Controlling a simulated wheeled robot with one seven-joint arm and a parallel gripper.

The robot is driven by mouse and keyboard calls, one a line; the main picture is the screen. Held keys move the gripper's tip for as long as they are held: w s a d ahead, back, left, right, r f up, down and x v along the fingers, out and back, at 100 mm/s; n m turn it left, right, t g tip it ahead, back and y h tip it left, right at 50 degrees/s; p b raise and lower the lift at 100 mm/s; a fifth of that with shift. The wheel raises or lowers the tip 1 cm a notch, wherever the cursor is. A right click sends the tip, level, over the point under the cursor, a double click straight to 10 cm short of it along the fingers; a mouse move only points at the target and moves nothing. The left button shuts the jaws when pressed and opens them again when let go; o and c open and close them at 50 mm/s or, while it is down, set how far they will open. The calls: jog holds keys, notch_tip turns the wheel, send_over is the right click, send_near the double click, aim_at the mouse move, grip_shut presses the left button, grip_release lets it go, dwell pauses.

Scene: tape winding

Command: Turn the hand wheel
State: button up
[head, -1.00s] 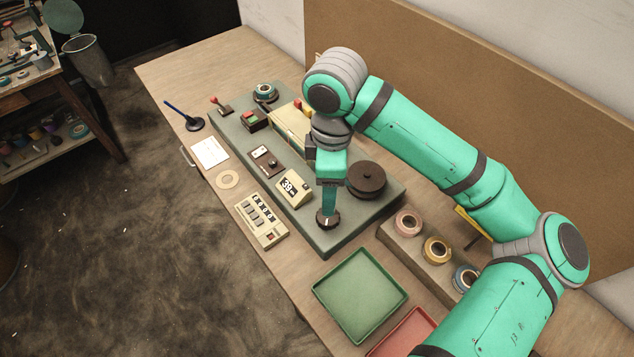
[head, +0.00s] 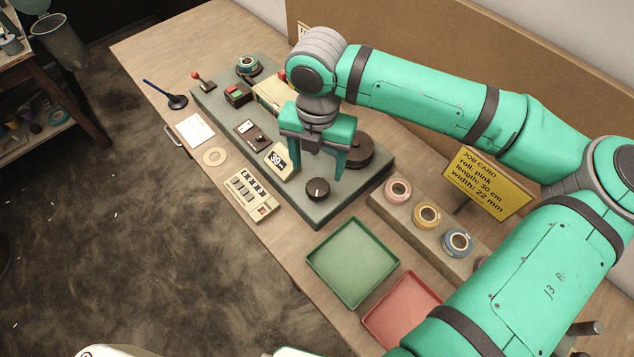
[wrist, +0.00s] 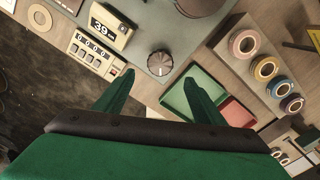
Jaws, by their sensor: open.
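A black round knob with a white pointer mark (head: 317,190) sits at the near end of the grey-green machine base (head: 318,213). It also shows in the wrist view (wrist: 160,63), between and beyond my fingertips. A wider dark disc (head: 357,153), partly hidden behind my gripper, lies flat on the base; I cannot tell for certain which of the two is the hand wheel. My gripper (head: 318,172) is open and empty, pointing down above the knob and apart from it.
A counter (head: 280,160) reads 39. A keypad box (head: 248,195) stands at the front. Green (head: 352,262) and red (head: 402,308) trays and a rack of tape rolls (head: 427,215) lie to the right. The yellow job card (head: 487,183) reads pink, 30 cm, 22 mm.

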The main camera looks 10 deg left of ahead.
aim_at(318, 188)
notch_tip(318, 188, down, 9)
jog(key=shift+r, duration=0.1)
dwell(0.3)
jog(key=c, duration=1.1)
